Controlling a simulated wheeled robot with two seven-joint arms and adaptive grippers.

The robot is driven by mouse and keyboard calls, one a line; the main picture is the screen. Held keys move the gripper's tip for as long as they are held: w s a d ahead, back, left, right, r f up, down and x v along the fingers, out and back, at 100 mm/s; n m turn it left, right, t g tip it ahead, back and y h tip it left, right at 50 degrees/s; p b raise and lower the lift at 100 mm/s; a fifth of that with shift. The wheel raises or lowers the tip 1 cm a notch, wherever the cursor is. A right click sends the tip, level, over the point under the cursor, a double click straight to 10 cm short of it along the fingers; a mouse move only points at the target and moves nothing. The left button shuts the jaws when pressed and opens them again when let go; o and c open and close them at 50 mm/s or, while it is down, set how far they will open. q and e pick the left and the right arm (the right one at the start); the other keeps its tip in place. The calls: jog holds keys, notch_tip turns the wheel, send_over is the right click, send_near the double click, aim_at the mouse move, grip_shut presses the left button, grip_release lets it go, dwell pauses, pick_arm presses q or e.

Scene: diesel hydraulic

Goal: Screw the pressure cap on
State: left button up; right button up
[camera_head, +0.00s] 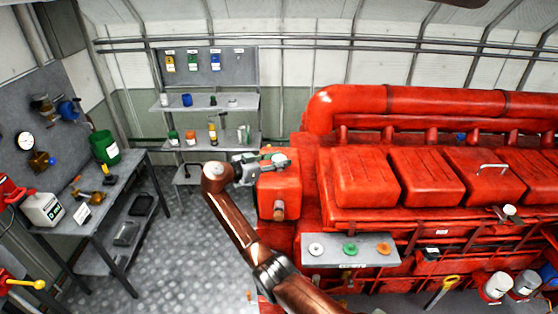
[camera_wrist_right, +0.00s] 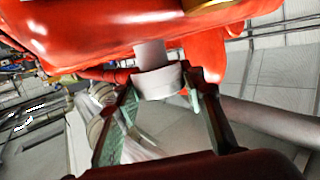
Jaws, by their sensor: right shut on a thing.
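My right gripper (camera_head: 262,166) is at the top of the red tank (camera_head: 280,187) at the engine's left end. In the wrist view my right gripper (camera_wrist_right: 160,93) has its two green-padded fingers on either side of a pale grey round piece, seemingly the pressure cap (camera_wrist_right: 157,82). It is shut on this piece. The cap lines up with a grey neck (camera_wrist_right: 150,52) on the red tank and appears to touch it; how far it is seated I cannot tell. In the head view the gripper hides the cap. My left gripper is not in view.
A small grey shelf (camera_head: 327,262) before the engine holds a white, a green and an orange ring-shaped piece. The red engine (camera_head: 420,200) fills the right. A workbench (camera_head: 105,195) stands left, wall shelves (camera_head: 220,146) behind. The floor (camera_head: 185,250) between is clear.

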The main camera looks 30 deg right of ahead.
jog(key=shift+m+g, duration=0.8)
jog(key=shift+g, duration=0.3)
jog(key=shift+r, duration=0.1)
jog(key=o, duration=1.2)
jog(key=v, duration=1.2)
jog(key=shift+a+f, duration=0.1)
jog(key=shift+f, duration=0.15)
jog(key=shift+c, duration=0.2)
